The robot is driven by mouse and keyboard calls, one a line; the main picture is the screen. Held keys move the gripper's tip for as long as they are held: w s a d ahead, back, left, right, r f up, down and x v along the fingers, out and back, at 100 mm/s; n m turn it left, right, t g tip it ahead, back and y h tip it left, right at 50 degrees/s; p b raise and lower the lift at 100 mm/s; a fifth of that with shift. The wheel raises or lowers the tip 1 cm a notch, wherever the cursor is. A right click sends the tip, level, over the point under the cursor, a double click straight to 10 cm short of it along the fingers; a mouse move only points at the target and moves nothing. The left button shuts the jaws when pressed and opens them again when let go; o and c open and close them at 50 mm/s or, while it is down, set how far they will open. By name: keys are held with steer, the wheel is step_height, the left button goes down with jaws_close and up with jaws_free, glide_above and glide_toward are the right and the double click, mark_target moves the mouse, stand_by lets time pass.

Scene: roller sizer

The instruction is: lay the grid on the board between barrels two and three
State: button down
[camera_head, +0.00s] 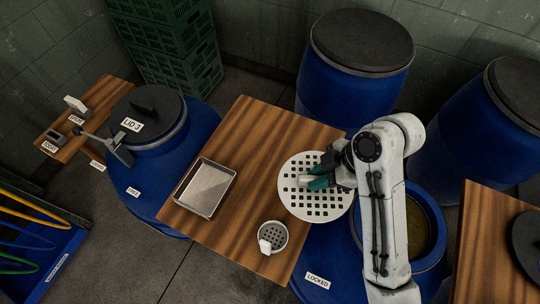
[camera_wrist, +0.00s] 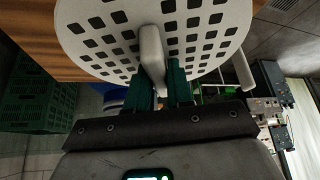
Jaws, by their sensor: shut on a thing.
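The grid (camera_head: 306,198) is a round white plate with rows of square holes and a raised bar handle, seen in the wrist view (camera_wrist: 152,45). My gripper (camera_head: 318,181), with green fingers (camera_wrist: 164,80), is shut on that handle. The grid is over the right part of the wooden board (camera_head: 262,140) and reaches past its right edge. I cannot tell whether it touches the board. The board spans between the blue barrel with LID 3 (camera_head: 183,150) at left and a blue barrel marked LOCKED (camera_head: 325,270) at right, largely hidden under board and arm.
A shallow metal tray (camera_head: 206,188) and a small round strainer-like cup (camera_head: 273,237) stand on the board. A blue barrel with a dark lid (camera_head: 352,85) stands behind. Another wooden board (camera_head: 482,240) is at right. Green crates (camera_head: 168,45) are stacked at the wall.

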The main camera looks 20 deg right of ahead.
mark_target(301, 156)
steer(key=shift+w+f+b, duration=0.25)
steer(key=shift+w, duration=0.25)
steer(key=shift+w+f+b, duration=0.2)
steer(key=shift+w+b, duration=0.05)
steer(key=shift+w, duration=0.2)
steer(key=w+f+b, duration=0.1)
steer(key=w, duration=0.1)
steer(key=w+f+b, duration=0.1)
steer(key=w, duration=0.1)
steer(key=w+f+b, duration=0.1)
steer(key=w+b, duration=0.1)
steer(key=shift+w+a, duration=0.2)
steer(key=shift+a, duration=0.1)
steer(key=w+f, duration=0.4)
steer(key=shift+w+a+f, duration=0.15)
steer(key=shift+a+f, duration=0.05)
steer(key=shift+f, duration=0.05)
steer(key=shift+w+f, duration=0.3)
steer(key=shift+f, duration=0.1)
steer(key=shift+w+f+p, duration=0.2)
steer(key=shift+f+p, duration=0.5)
steer(key=shift+f, duration=1.1)
steer(key=shift+f, duration=0.1)
steer(key=c, duration=1)
jaws_free()
